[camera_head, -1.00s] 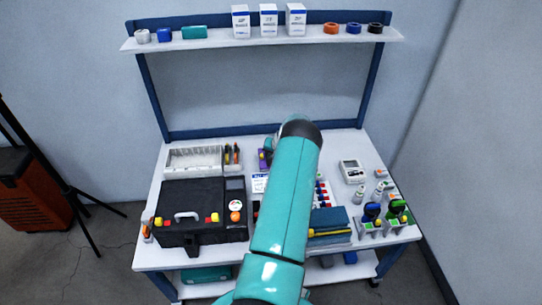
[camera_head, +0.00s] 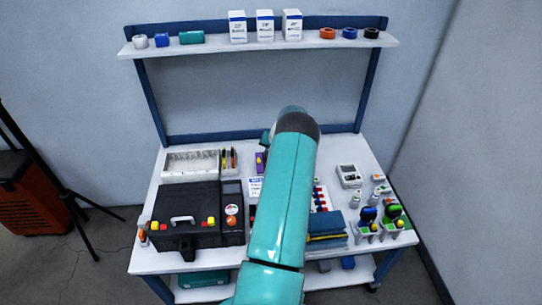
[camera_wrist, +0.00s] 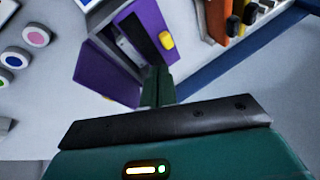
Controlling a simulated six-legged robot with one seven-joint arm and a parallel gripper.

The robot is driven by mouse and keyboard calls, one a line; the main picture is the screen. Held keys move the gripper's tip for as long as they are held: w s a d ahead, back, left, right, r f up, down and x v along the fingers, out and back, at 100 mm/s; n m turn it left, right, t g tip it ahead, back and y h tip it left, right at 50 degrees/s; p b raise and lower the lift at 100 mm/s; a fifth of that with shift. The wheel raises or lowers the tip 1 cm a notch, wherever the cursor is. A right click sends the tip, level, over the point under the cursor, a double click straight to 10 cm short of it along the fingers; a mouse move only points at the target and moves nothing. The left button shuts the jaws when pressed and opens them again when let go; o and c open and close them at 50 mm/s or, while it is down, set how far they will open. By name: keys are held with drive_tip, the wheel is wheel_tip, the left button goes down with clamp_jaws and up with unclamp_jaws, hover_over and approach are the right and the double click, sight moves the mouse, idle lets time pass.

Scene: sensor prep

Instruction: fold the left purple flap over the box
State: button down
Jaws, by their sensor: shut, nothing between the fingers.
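The purple box (camera_head: 260,162) stands toward the back of the workbench, partly hidden behind my arm in the head view. The wrist view shows it close up, with a grey and dark interior between two purple panels. One purple flap (camera_wrist: 100,73) spreads open on the left side of that view. The other purple panel (camera_wrist: 145,28) carries a yellow tab (camera_wrist: 166,40). I cannot tell for certain which is the task's left flap. My gripper (camera_wrist: 158,75) is shut and empty, its dark green fingertips beside the box's near edge. Whether they touch it is unclear.
A black case (camera_head: 197,217) stands at front left, a white tray (camera_head: 190,165) behind it. Bottles and green and blue tools (camera_head: 390,215) stand at right. A blue bar (camera_wrist: 240,60) and an orange-handled item (camera_wrist: 217,20) lie near the box.

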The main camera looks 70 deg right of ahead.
drive_tip(key=s+r, duration=0.4)
drive_tip(key=s, duration=0.5)
drive_tip(key=shift+d, duration=0.2)
drive_tip(key=shift+w+r, duration=0.15)
